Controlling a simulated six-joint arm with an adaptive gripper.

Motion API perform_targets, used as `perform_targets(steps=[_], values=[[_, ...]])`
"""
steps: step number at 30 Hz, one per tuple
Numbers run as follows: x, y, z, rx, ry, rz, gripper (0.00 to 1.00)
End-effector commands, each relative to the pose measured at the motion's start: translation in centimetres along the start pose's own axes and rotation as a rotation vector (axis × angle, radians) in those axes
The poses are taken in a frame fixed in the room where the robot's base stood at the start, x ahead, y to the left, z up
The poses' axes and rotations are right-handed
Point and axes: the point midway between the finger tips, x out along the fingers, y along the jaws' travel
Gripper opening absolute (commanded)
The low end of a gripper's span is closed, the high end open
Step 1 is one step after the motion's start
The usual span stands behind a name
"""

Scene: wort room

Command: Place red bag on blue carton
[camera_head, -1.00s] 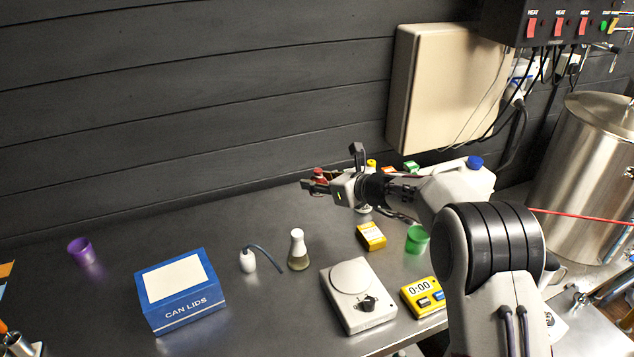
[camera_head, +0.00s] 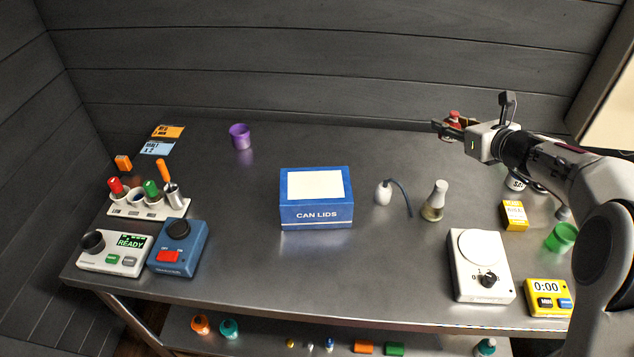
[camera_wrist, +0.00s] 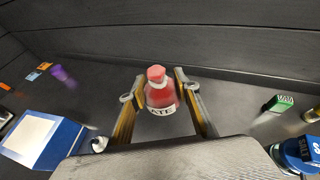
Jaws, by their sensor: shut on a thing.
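The red bag (camera_wrist: 160,92), with a knotted top and a white label, is between the two fingers of my gripper (camera_wrist: 160,98) in the wrist view. My gripper is shut on it and holds it above the back right of the table. In the head view the red bag (camera_head: 453,118) shows only partly behind my gripper (camera_head: 447,127). The blue carton (camera_head: 316,213), marked CAN LIDS, has a white panel on its top and stands mid-table, left of my gripper. It also shows at the left of the wrist view (camera_wrist: 42,143). Its top is clear.
A white squeeze bottle (camera_head: 384,193) with a bent blue tube and a flask (camera_head: 434,203) stand right of the carton. A white stirrer plate (camera_head: 481,268) and yellow timer (camera_head: 548,298) are at front right. A purple cup (camera_head: 240,137) stands behind left. Table behind the carton is free.

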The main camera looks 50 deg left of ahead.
Motion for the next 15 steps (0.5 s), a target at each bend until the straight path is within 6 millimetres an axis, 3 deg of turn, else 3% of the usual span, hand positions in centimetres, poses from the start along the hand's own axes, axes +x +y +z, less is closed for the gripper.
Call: perform_targets(steps=[6,15], values=[[1.1,6.9,3.7,-0.031,-0.003,0.072,0.10],[1.3,16.6,7.2,-0.065,-0.004,0.157,0.10]])
